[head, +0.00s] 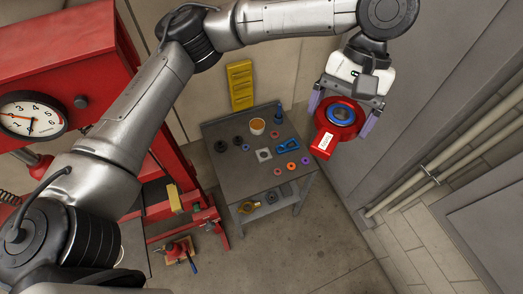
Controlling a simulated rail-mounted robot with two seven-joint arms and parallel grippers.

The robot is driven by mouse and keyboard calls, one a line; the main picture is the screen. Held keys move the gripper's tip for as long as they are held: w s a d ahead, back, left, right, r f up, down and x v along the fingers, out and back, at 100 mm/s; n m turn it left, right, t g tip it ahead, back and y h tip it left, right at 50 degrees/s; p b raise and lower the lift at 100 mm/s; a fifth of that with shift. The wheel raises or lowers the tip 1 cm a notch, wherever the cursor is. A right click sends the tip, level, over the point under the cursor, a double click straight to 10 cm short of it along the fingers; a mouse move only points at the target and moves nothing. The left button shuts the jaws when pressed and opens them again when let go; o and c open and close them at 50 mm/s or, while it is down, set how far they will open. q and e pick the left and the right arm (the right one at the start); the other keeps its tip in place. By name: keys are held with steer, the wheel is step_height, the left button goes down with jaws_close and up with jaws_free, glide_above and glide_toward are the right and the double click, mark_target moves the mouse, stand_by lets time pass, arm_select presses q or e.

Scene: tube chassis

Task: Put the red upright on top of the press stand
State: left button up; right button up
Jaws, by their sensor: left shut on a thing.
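The red upright (324,140) has a round end with a blue ring in it and a block with a white label. My left gripper (344,112) is shut on its round end, with purple fingers on either side. It is held in the air to the right of the small grey table, the labelled block pointing down and left. The press stand (85,62) appears to be the large red frame with a round gauge at the left. My left arm covers part of it. My right gripper is not in view.
The grey table (226,181) carries several small rings, an orange-topped cup (257,126) and a blue part (289,146). Pipes (450,155) run along the right wall. The floor in front of the table is clear.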

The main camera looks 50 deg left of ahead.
arm_select(q)
steer(key=w+a+f+n+t+h+b, duration=0.1)
steer(key=w+f+n+t+h+b, duration=0.3)
steer(key=f, duration=0.9)
steer(key=w+a+f+n+g+y+b, duration=0.15)
steer(key=w+f+n, duration=0.5)
steer(key=f, duration=0.65)
steer(key=n+t+y+b, duration=0.1)
steer(key=n+t+b, duration=0.55)
steer(key=n, duration=0.75)
glide_above(245, 176)
steer(key=s, duration=0.1)
steer(key=shift+g, duration=0.5)
steer(key=f, duration=4.1)
steer(key=shift+s+a+f+b, duration=0.15)
steer(key=shift+a+f+b, duration=0.05)
steer(key=shift+a+b, duration=0.15)
steer(key=shift+f+b, duration=0.5)
steer(key=shift+f, duration=1.5)
steer(key=shift+f, duration=0.1)
